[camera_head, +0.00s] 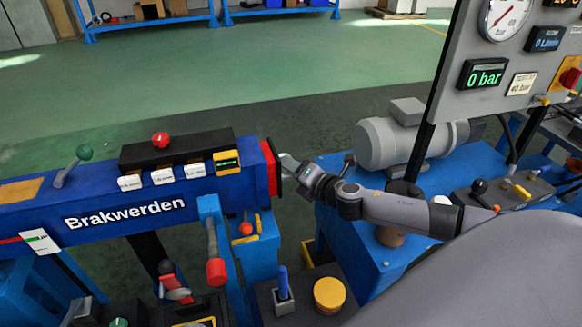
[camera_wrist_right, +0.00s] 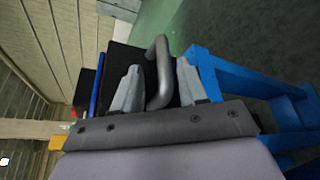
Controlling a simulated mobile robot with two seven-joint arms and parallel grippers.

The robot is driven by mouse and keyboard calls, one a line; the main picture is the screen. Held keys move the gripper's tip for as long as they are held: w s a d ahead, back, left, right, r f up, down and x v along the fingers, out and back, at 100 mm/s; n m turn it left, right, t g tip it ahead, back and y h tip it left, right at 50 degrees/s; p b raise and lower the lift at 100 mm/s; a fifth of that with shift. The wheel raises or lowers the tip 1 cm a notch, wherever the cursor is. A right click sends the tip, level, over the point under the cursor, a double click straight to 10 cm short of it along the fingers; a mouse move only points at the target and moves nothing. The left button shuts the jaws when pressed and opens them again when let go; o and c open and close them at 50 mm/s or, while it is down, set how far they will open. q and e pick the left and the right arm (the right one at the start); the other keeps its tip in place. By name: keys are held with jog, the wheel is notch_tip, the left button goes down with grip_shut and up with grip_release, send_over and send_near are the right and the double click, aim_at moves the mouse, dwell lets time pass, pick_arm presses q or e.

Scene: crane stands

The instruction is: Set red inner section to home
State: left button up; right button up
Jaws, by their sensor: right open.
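The red inner section (camera_head: 270,168) shows as a narrow red end with a dark face, at the right end of the blue boom (camera_head: 100,208) marked "Brakwerden". My right gripper (camera_head: 289,164) is at this end face, with its arm reaching in from the right. In the right wrist view, the fingers of my right gripper (camera_wrist_right: 157,68) are apart, and a bent grey handle (camera_wrist_right: 159,80) lies between them in the picture, in front of a black face. The handle's contact with the fingers cannot be told. My left gripper is not in view.
A grey motor (camera_head: 390,142) stands on a blue bench right of the gripper. A gauge panel (camera_head: 500,60) reading 0 bar rises at the upper right. A red-tipped lever (camera_head: 215,270) and a yellow knob (camera_head: 328,294) are below.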

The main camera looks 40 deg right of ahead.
jog(key=shift+v, duration=2.7)
jog(key=shift+f, duration=0.1)
jog(key=s+a+f+m+g, duration=0.3)
jog(key=s+a+m+g, duration=0.1)
jog(key=s+m, duration=0.45)
jog(key=s+a+f+m+g, duration=0.2)
jog(key=s+a+m+g, duration=0.25)
jog(key=s+m, duration=0.4)
jog(key=s+a+f+m+g, duration=0.35)
jog(key=s+m, duration=0.25)
jog(key=s, duration=0.4)
jog(key=w+a+f+t, duration=0.1)
jog(key=w+f+t, duration=0.1)
jog(key=w+a+f+t+y, duration=0.1)
jog(key=f+t, duration=0.1)
jog(key=f, duration=0.1)
jog(key=w+a+f+t, duration=0.2)
jog(key=shift+w+f+t, duration=0.3)
